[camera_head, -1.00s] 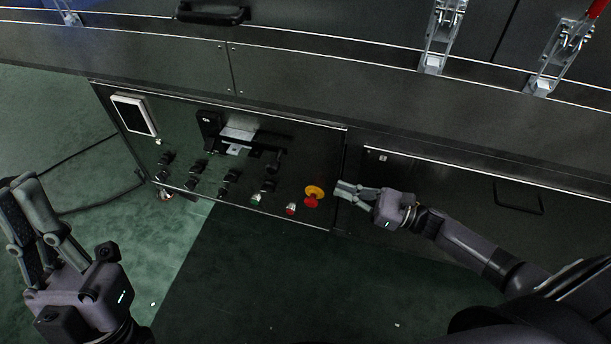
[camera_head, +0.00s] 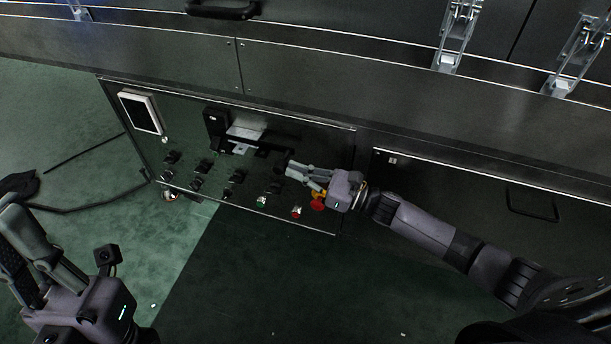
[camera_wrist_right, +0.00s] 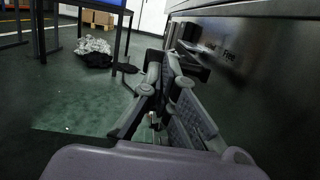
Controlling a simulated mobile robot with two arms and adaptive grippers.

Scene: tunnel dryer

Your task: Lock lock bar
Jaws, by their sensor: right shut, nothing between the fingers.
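The lock bar (camera_head: 268,143) is a dark horizontal bar on the front control panel (camera_head: 190,137). A silver plate (camera_head: 246,132) sits behind it, and a black block (camera_head: 215,121) is at its left end. My right gripper (camera_head: 290,171) is shut and empty, just below and right of the bar's right end. Contact with the bar cannot be told. In the right wrist view, the shut fingers (camera_wrist_right: 168,85) point along the panel toward dark protruding parts (camera_wrist_right: 192,62), near the word "Free". My left gripper (camera_head: 8,235) is open and empty at the lower left, away from the panel.
A white-framed screen (camera_head: 141,112) is at left. Metal latches (camera_head: 455,38) are above. The green floor in front is clear.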

